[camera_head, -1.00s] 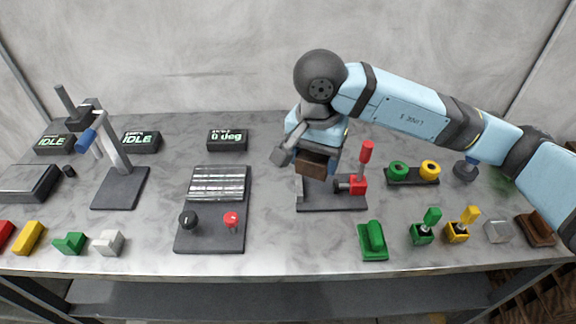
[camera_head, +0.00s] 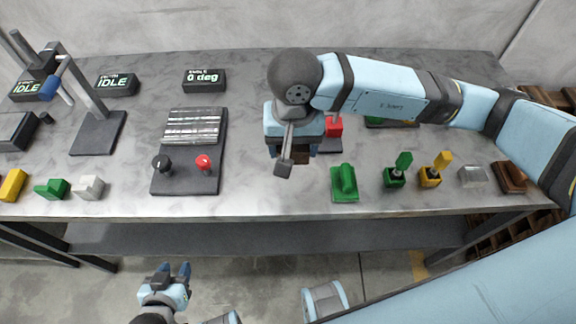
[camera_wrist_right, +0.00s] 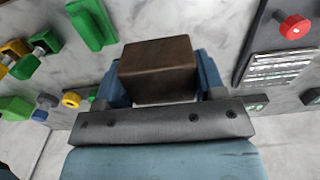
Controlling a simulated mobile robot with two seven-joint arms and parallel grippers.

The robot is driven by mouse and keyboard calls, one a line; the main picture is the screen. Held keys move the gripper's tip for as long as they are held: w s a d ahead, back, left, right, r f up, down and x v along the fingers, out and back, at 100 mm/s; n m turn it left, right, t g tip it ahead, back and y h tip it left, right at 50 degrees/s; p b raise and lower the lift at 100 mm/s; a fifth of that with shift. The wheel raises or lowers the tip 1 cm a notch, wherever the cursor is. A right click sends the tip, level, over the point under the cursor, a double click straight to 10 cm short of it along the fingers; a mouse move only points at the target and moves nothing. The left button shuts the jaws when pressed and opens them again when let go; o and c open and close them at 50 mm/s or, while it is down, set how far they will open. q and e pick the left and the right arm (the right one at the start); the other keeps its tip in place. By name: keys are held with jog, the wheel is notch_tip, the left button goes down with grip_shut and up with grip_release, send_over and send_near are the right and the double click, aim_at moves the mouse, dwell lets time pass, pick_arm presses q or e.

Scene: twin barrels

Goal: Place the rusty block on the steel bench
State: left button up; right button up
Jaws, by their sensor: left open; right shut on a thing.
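The rusty block is a brown block (camera_wrist_right: 157,70) between the blue fingers of my right gripper in the right wrist view. My right gripper (camera_wrist_right: 157,85) is shut on it. In the head view my right gripper (camera_head: 292,148) is over the middle of the steel bench (camera_head: 262,195), behind its front edge. Only a small dark brown part of the block shows there, and I cannot tell its height above the bench. My left gripper (camera_head: 177,271) is open and empty, in front of the bench and over the floor.
A green block (camera_head: 344,183) and green and yellow toggle pieces stand right of my right gripper. A panel with black and red knobs (camera_head: 188,180) is at its left. My right arm hides much of a red-handled fixture (camera_head: 334,125). The bench front between panel and green block looks clear.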

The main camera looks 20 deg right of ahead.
aim_at(292, 187)
notch_tip(292, 187, down, 13)
jog(key=shift+f, duration=0.1)
dwell(0.4)
jog(key=shift+f, duration=0.15)
jog(key=o, duration=1.3)
